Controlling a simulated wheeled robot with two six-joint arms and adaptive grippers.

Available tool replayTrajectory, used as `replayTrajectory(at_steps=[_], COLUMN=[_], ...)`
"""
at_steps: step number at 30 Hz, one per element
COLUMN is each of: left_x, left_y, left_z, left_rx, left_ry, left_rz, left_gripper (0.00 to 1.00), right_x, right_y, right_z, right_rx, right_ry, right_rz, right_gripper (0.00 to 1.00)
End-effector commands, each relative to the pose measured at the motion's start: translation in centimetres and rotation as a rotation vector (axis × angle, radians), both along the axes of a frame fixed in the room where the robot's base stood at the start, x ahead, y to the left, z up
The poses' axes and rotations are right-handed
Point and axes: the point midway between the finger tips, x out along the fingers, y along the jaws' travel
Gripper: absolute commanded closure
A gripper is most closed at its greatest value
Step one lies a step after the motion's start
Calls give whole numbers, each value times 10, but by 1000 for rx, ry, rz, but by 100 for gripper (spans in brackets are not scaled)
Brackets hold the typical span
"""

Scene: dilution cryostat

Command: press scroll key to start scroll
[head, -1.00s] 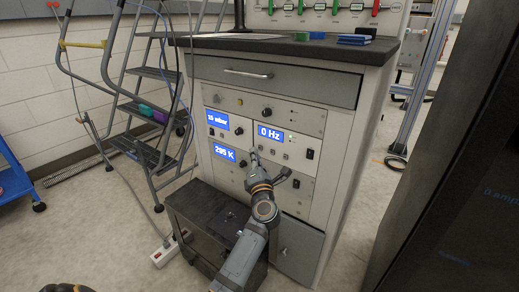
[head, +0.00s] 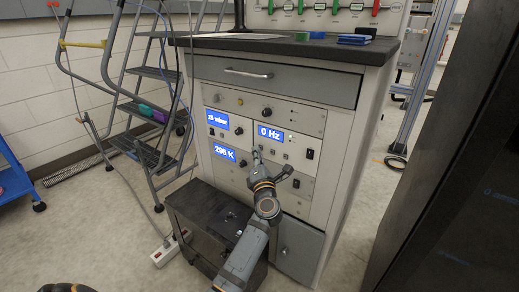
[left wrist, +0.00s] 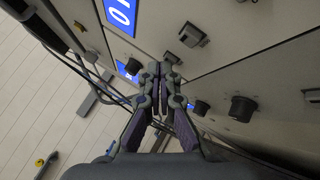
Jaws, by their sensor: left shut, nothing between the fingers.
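A panel with a blue display (head: 269,132) reading "0 Hz" is set in the cabinet front. The display also shows at the top of the left wrist view (left wrist: 121,14). My right gripper is not in view.
A black switch (head: 310,154) is right of the keys. Displays reading 295 K (head: 224,152) and mbar (head: 217,119) are to the left. A dark box (head: 210,215) stands at the cabinet's foot, a step ladder (head: 155,110) to the left and a dark tall cabinet (head: 455,170) to the right.

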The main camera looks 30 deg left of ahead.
Motion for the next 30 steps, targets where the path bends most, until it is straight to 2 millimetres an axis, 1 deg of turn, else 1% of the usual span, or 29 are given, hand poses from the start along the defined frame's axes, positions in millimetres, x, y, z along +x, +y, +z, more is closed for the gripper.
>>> replayTrajectory(at_steps=[8, 17, 25, 30], left_x=[3, 2, -10, -14], left_y=[0, 0, 1, 1], left_z=[0, 0, 2, 0], left_rx=[-1, 0, 1, 1], left_ry=[-1, 0, 1, 1], left_rz=[0, -1, 0, 0], left_gripper=[100, 100, 100, 100], right_x=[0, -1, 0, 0], right_y=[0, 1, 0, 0], right_z=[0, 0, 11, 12], right_rx=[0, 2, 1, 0], right_ry=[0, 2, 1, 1], right_rz=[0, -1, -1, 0], right_gripper=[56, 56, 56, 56])
